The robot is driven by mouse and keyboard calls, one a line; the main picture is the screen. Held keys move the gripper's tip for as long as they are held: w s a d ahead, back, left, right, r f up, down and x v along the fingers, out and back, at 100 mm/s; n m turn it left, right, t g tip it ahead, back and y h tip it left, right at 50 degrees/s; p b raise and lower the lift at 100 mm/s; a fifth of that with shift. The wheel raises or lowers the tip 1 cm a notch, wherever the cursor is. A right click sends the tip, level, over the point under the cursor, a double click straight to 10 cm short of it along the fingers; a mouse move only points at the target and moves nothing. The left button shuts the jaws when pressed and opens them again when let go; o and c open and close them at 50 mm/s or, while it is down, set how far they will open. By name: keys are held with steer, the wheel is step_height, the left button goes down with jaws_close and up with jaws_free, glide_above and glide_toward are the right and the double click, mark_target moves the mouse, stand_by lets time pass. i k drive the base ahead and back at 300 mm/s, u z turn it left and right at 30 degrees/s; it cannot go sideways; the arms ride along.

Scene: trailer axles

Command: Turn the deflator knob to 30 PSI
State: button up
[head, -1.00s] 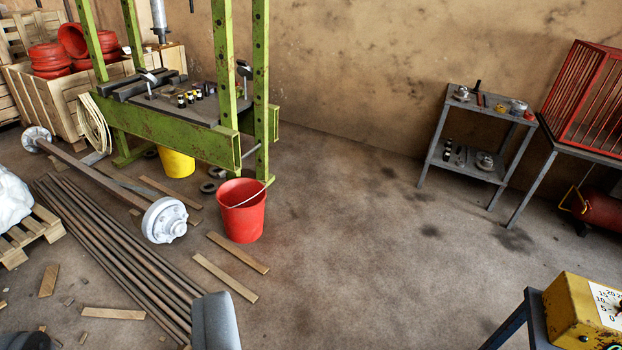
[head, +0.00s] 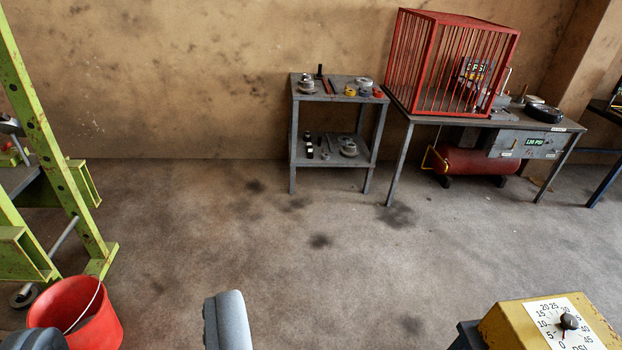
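The deflator is a yellow box (head: 507,329) at the bottom right of the head view, on a dark stand. Its white dial face (head: 545,312) carries numbers from 0 up to 45 and the letters PSI. A black knob (head: 569,321) sits on the dial; its pointer appears to aim down toward the 0 mark. My gripper (head: 140,338) shows only as grey finger-like parts at the bottom edge, left of the deflator and well apart from it.
A red cage (head: 428,62) stands on a grey bench with a 120 PSI display (head: 535,141) and a red tank (head: 480,162) below. A small shelf (head: 330,97) holds parts. A red bucket (head: 90,322) and green press frame (head: 52,130) are at left. The middle floor is clear.

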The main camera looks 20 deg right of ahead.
mark_target(569, 321)
steer(key=z, duration=0.5)
steer(key=i, duration=0.9)
steer(key=z, duration=0.6)
steer(key=k, duration=0.7)
steer(key=z, duration=0.25)
steer(key=i, duration=0.75)
steer(key=u, duration=0.15)
